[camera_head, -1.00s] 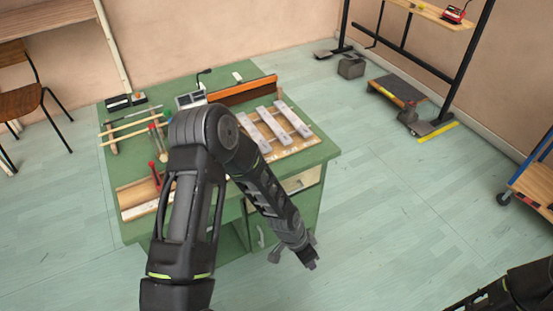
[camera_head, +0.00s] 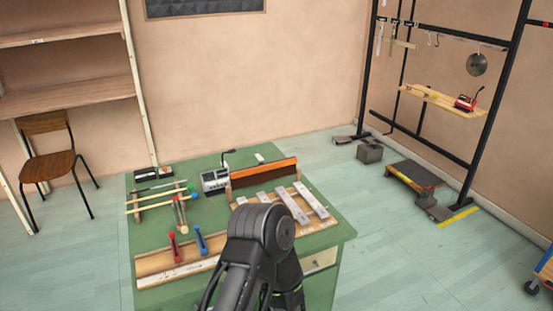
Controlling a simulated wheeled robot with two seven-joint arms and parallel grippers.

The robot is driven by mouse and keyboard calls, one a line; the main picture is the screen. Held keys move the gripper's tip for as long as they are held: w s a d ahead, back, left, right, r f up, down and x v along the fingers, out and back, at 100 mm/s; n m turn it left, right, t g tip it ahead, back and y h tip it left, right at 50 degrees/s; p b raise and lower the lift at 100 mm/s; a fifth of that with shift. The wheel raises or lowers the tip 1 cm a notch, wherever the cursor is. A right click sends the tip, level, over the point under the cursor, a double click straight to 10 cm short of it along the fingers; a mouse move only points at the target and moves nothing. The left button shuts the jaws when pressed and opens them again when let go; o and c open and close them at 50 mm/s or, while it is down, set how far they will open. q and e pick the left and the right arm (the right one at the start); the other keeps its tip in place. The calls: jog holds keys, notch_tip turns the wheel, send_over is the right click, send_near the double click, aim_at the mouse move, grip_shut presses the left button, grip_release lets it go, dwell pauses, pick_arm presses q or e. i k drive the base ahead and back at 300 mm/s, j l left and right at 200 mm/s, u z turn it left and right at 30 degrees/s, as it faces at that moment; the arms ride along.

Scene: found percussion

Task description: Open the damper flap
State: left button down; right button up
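A long board with an orange top edge and dark brown face (camera_head: 263,173), which looks like the damper flap, stands on edge behind a row of grey metal bars (camera_head: 291,206) on the green table (camera_head: 330,235). From here I cannot tell how its hinge sits. The bars lie on a pale wooden base in front of it; my arm partly hides the nearer ones. One arm of mine, apparently the left, rises from the bottom middle in front of the table. Its gripper is out of the picture. My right gripper is not in view either.
Red (camera_head: 175,247) and blue (camera_head: 201,240) mallets stand in a wooden tray (camera_head: 160,278) at the front left. A grey device (camera_head: 215,181) stands left of the board, near a wooden stick frame (camera_head: 158,200). A chair (camera_head: 47,160) stands left; a black rack (camera_head: 500,100) is right.

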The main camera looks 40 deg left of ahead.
aim_at(264, 172)
jog(key=i+z, duration=0.3)
jog(key=i, duration=0.5)
jog(key=i+z, duration=0.35)
jog(key=i, duration=1.3)
jog(key=i+j+u, duration=0.2)
jog(key=i+u, duration=0.25)
jog(key=i+j+u, duration=0.1)
jog(key=i+u, duration=0.2)
jog(key=u, duration=0.15)
jog(key=i+l+u, duration=0.1)
jog(key=i+u, duration=0.35)
jog(key=i+l+u, duration=0.15)
jog(key=u, duration=0.35)
jog(key=i+j+u, duration=0.2)
jog(key=i+u, duration=1)
jog(key=i, duration=0.15)
jog(key=i+l+u, duration=0.25)
jog(key=i+u, duration=0.15)
jog(key=u, duration=0.45)
jog(key=i+l, duration=0.05)
